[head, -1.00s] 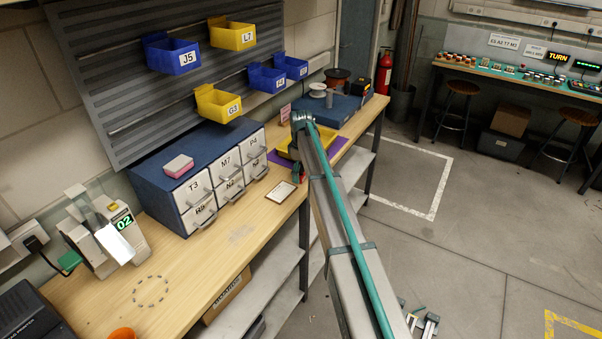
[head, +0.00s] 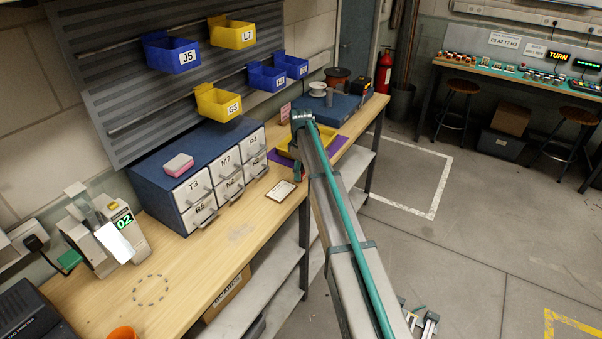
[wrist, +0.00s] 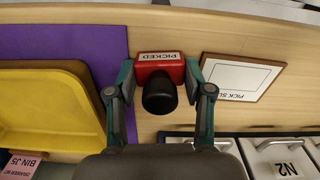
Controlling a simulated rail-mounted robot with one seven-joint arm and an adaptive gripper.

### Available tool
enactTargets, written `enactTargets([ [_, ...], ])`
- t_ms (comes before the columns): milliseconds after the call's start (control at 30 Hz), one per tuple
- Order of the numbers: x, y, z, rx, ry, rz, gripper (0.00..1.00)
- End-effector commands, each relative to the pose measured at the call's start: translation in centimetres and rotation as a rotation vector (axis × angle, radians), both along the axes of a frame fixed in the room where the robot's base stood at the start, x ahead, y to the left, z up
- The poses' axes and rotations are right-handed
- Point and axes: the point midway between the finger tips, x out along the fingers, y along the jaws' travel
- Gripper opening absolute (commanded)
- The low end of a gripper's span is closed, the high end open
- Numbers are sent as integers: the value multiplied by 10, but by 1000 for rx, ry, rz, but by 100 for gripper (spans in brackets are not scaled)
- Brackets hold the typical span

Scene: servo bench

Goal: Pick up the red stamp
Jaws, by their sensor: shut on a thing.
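The red stamp (wrist: 160,66) is in the wrist view, with a white label reading PICKED and a round black knob (wrist: 160,95) towards the camera. My gripper (wrist: 160,78) has one finger against each side of the stamp and is shut on it. I cannot tell whether its base touches the bench. In the head view, my arm hides most of the gripper. Only a small dark and red patch of gripper and stamp shows beside the arm, near the bench's front edge.
A framed PICK card (wrist: 238,77) lies right of the stamp in the wrist view. A purple mat (wrist: 75,42) with a yellow tray (wrist: 45,100) lies to the left. White labelled drawers (head: 230,180) stand close by. The bench (head: 185,285) is fairly clear at the front.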

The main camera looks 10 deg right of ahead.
Motion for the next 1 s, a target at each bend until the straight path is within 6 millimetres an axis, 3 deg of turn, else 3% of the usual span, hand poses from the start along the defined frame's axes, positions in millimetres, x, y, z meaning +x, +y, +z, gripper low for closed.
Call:
enactTargets([
  [267,1,0,27,0,-2,0,16],
  [600,-62,-3,88,0,-4,0,16],
  [800,-106,-5,107,0,-3,0,16],
  [1000,-131,-6,120,0,-1,0,16],
])
